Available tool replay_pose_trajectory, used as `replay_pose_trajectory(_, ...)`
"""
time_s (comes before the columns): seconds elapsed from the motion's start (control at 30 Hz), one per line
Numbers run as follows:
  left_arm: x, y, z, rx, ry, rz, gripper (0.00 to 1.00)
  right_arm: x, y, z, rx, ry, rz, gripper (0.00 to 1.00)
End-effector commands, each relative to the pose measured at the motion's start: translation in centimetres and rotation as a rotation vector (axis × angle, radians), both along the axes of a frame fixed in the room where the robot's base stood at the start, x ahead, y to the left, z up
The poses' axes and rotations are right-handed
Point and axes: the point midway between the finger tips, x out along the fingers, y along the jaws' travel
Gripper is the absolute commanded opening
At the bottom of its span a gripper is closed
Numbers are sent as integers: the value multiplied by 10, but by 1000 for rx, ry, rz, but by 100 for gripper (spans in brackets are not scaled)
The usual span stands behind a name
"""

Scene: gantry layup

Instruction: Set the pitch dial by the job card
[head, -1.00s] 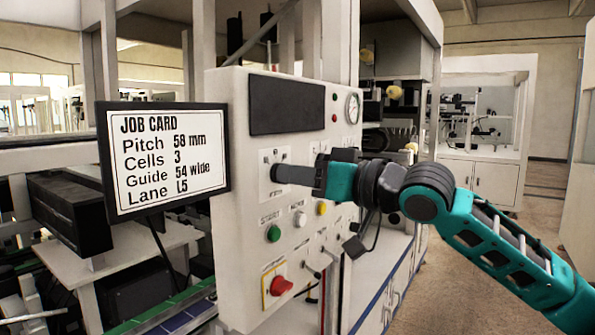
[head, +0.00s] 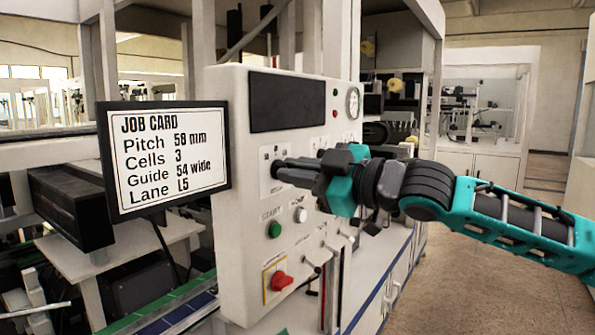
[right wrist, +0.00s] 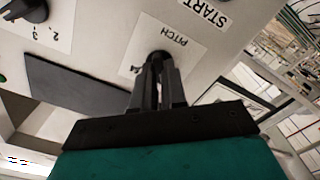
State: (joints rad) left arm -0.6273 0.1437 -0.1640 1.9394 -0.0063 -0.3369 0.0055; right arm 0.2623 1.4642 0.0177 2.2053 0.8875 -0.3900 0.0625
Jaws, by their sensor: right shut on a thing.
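The job card (head: 168,158) stands left of the control panel and reads Pitch 58 mm, Cells 3, Guide 54 wide, Lane L5. The pitch dial (right wrist: 158,58) is a dark knob on the white panel, under the upside-down label PITCH in the right wrist view. My right gripper (head: 277,168) reaches the dial from the right, and its fingers (right wrist: 157,72) are shut on it. The fingers cover most of the knob, so its pointer cannot be read. My left gripper is not in view.
The panel (head: 240,220) carries a green START button (head: 274,230), a white button (head: 300,215) and a red switch (head: 281,281) below the dial. A dark screen (head: 288,103) is above. Another dark knob (right wrist: 22,10) shows in the right wrist view.

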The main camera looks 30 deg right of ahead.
Motion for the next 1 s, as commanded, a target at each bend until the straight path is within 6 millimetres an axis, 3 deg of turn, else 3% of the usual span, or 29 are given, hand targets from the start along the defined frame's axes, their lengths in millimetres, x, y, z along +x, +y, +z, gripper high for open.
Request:
replay_pose_trajectory(0.3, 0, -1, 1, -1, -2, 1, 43, 0, 0, 0, -107, -44, 0, 0)
replay_pose_trajectory(0.83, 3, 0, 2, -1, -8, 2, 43, 0, 0, 0, -128, -53, 0, 0)
replay_pose_trajectory(0.87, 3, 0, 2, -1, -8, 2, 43, 0, 0, 0, -128, -53, 0, 14)
replay_pose_trajectory(1.0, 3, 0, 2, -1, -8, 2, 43, 0, 0, 0, -127, -52, 0, 27)
